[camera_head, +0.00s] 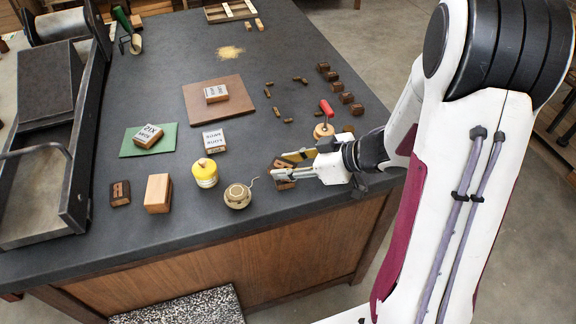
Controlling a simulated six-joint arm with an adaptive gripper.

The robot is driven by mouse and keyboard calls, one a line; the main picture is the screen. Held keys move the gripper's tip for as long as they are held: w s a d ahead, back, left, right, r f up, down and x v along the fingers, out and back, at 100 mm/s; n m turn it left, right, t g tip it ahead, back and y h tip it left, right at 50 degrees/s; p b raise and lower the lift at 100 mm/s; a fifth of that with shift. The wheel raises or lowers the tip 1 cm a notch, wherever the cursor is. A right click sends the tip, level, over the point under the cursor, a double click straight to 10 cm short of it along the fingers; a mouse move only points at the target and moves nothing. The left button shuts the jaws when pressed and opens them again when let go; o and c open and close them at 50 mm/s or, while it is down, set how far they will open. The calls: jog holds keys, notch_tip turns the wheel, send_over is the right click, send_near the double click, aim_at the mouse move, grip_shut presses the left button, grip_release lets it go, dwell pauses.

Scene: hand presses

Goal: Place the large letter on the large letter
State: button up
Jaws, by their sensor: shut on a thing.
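My gripper (286,166) is low over the table near its front edge, shut on a dark brown wooden block (283,185) that looks like a large letter. The fingers hide part of this block, and I cannot tell whether it touches the table. A similar dark brown block (120,193), which looks like the other large letter, sits at the front left with a lighter mark on it. It is well left of my gripper.
Between them stand a light wooden block (158,193), a yellow-topped jar (205,172) and a round twine spool (237,195). Behind are a white labelled block (214,140), a green mat (134,142) and a brown board (232,113). A press (73,170) stands left.

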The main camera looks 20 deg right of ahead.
jog(key=shift+f, duration=0.25)
jog(key=shift+f, duration=0.15)
jog(key=o, duration=1)
jog(key=shift+o, duration=0.2)
jog(key=shift+d+r, duration=0.1)
jog(key=shift+r, duration=0.15)
jog(key=v, duration=1.1)
jog(key=shift+s+d+r, duration=0.2)
jog(key=shift+d, duration=0.05)
